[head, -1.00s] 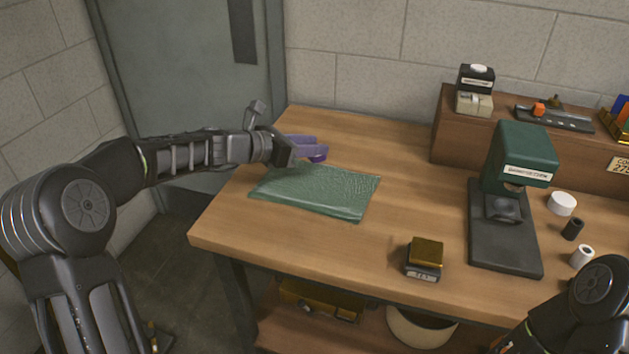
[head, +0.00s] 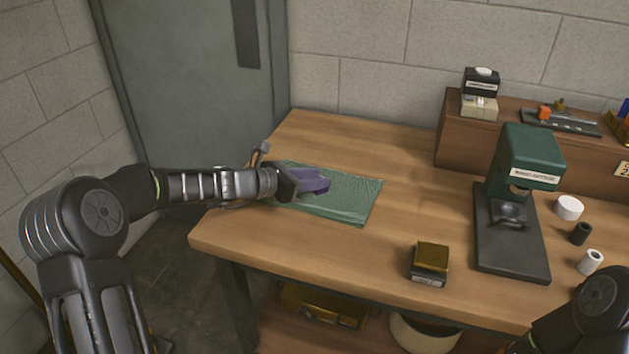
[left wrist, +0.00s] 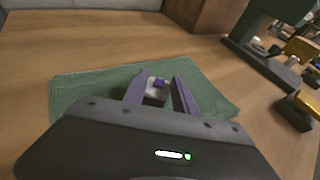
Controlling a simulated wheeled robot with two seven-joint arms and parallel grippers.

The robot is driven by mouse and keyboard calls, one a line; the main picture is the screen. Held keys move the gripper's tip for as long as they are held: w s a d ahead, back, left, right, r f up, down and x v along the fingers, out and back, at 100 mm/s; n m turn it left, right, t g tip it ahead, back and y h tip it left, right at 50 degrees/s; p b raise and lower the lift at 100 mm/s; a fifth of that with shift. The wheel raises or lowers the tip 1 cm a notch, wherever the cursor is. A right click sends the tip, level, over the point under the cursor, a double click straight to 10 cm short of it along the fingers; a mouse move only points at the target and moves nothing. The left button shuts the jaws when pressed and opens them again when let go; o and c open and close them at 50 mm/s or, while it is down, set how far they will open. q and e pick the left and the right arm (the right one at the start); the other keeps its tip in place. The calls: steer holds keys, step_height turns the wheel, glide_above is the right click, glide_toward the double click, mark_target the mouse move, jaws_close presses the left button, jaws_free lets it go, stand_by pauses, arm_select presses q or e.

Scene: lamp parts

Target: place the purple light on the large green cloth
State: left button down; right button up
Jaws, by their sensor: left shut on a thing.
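The large green cloth (head: 350,205) lies flat on the left part of the wooden table. My left gripper (head: 318,183) has purple fingers and is over the cloth. In the left wrist view, the fingers of my left gripper (left wrist: 160,92) are on either side of a small purple and whitish piece, the purple light (left wrist: 158,86), and are shut on it. The cloth (left wrist: 85,92) spreads under and around them there. In the head view the fingers largely hide the light. I cannot tell whether the light touches the cloth. My right gripper is out of view; only part of my right arm shows.
A gold-topped block (head: 431,258) stands near the table's front edge. A green and black machine (head: 525,165) stands at the right, with small cylinders (head: 580,233) beside it. A brown shelf (head: 460,140) holds small devices at the back.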

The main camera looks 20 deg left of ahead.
arm_select(q)
steer(key=shift+f, duration=0.15)
steer(key=shift+s+f+b, duration=0.15)
steer(key=shift+f+b, duration=0.35)
steer(key=shift+f, duration=0.1)
steer(key=c, duration=1.4)
jaws_free()
steer(key=shift+f, duration=0.1)
steer(key=shift+c, duration=0.2)
steer(key=shift+o, duration=0.9)
steer(key=o, duration=0.3)
steer(key=shift+r, duration=0.2)
steer(key=shift+r+p, duration=0.75)
steer(key=shift+r, duration=0.1)
steer(key=v, duration=1.1)
steer(key=shift+s+a, duration=0.2)
steer(key=shift+a, duration=0.15)
